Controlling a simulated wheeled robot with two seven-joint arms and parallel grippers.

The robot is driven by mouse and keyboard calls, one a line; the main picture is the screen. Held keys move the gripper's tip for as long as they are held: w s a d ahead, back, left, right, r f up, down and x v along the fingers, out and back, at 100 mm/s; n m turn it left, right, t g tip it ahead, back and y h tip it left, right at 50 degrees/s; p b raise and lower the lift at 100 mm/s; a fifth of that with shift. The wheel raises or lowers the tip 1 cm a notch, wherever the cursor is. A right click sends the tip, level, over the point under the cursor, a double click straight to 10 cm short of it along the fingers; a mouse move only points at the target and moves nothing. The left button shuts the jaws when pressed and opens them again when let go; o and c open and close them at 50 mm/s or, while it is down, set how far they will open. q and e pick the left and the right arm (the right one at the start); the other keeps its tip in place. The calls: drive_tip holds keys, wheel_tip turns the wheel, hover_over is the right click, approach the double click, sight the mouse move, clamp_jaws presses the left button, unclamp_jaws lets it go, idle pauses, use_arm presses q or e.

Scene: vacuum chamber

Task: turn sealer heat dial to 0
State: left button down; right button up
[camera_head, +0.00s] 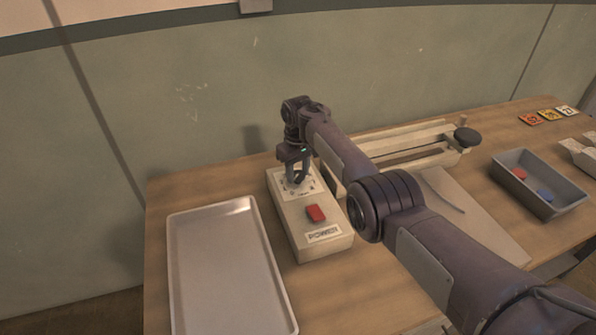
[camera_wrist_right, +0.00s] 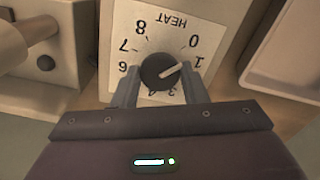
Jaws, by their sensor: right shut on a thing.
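The sealer's control box (camera_head: 318,241) is a beige box with a red POWER switch (camera_head: 316,213) and a white HEAT panel at its far end. In the right wrist view the round black heat dial (camera_wrist_right: 160,72) sits on the white HEAT panel (camera_wrist_right: 150,22), whose numbers appear upside down. My right gripper (camera_head: 297,176) is over the far end of the box, pointing down. Its fingers stand on either side of the dial and are shut on it. In the head view the gripper hides the dial. My left gripper is not in view.
A metal tray (camera_head: 222,268) lies left of the box. The sealer's long bar (camera_head: 405,146) is behind my right arm. A grey bin (camera_head: 540,184) with a red and a blue piece stands at right. Small coloured cards (camera_head: 547,115) lie at the back right.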

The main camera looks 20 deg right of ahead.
sight(298, 174)
drive_tip(key=shift+w+r+n, duration=0.1)
drive_tip(key=shift+r+n, duration=0.05)
drive_tip(key=shift+n, duration=0.25)
drive_tip(key=o, duration=1)
drive_tip(key=shift+c, duration=0.2)
wheel_tip(298, 174, up, 8)
drive_tip(key=p, duration=0.7)
drive_tip(key=shift+f, duration=0.2)
